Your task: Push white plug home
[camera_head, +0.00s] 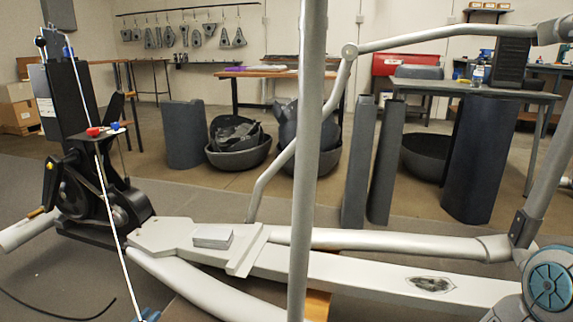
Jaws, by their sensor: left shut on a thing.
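A thin white cable (111,208) runs from the top of the black upright (70,95) at the left down to the bottom edge. There my left gripper (148,315) shows only as small blue tips, mostly cut off by the frame. It appears shut on the cable's lower end. The white plug cannot be made out apart from the cable. A red connector (93,132) and a small blue one (115,126) sit beside the cable, in front of the upright. My right gripper is not in view.
The grey elliptical frame (390,282) fills the foreground, with a vertical post (309,150) crossing the middle. A teal wheel (551,287) is at the lower right. A black cord (60,312) lies at the lower left. Dark shells and bowls (240,153) stand behind on the floor.

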